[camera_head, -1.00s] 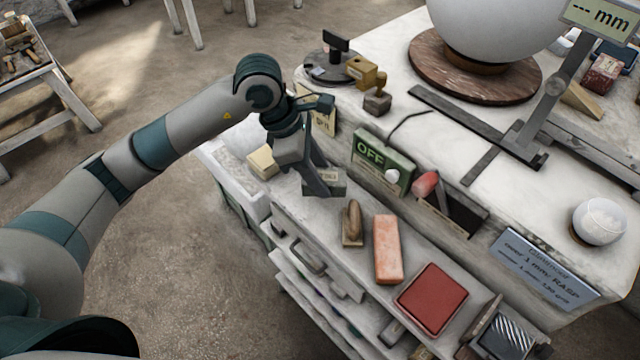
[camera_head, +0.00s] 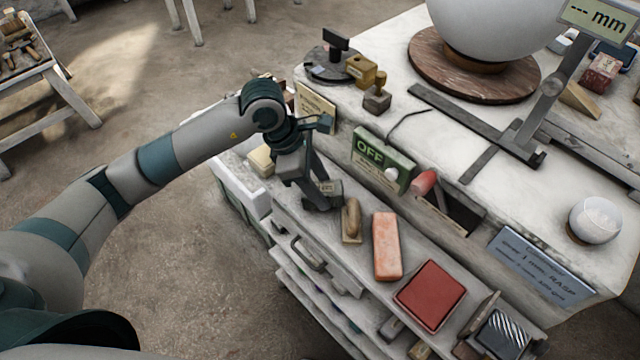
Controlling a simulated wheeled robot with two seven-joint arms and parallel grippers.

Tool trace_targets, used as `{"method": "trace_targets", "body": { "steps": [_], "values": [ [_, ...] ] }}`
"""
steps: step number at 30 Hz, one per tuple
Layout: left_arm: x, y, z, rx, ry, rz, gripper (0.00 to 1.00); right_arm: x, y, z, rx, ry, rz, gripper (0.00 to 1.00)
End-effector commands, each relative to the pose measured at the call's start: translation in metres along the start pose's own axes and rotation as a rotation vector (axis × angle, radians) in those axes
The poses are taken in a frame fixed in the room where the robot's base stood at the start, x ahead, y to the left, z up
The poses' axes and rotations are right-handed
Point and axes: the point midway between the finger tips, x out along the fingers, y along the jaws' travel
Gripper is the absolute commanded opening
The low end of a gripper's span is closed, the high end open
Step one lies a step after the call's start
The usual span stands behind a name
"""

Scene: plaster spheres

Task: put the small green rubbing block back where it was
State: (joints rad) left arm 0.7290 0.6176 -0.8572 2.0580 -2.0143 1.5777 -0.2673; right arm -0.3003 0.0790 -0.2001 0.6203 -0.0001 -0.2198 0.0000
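The small grey-green block (camera_head: 332,188) is at the left end of the narrow ledge along the bench front, in line with the wooden-handled tool and the orange brick. My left gripper (camera_head: 322,197) points down at it, and one finger covers the block's left part. The other finger is mostly hidden, so I cannot tell whether the fingers are closed on the block or just beside it. I also cannot tell whether the block rests on the ledge. My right gripper is not in view.
On the ledge are a wooden-handled tool (camera_head: 352,220), an orange brick (camera_head: 386,246) and a red pad (camera_head: 430,295). A green OFF box (camera_head: 383,160) is on the bench front behind. A large white sphere (camera_head: 497,25) and a small white ball (camera_head: 596,219) are on the bench top.

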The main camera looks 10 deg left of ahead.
Motion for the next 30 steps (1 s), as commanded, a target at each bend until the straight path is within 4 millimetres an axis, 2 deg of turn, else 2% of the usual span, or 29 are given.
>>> {"method": "trace_targets", "body": {
  "steps": [11,17,18,23,30],
  "values": [
    [-0.001,0.000,0.000,0.000,0.000,0.000,0.58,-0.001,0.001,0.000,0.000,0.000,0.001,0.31],
    [-0.007,0.000,0.003,-0.001,0.000,-0.001,0.58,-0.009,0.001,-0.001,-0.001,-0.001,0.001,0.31],
    [-0.008,0.001,0.002,0.000,-0.001,0.002,0.58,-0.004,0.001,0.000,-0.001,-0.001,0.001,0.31],
    [-0.029,0.001,0.000,0.002,0.000,0.004,0.58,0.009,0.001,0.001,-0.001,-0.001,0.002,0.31],
    [-0.074,0.001,0.001,0.001,-0.001,0.005,0.58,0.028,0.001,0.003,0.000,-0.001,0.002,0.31]
  ]
}}
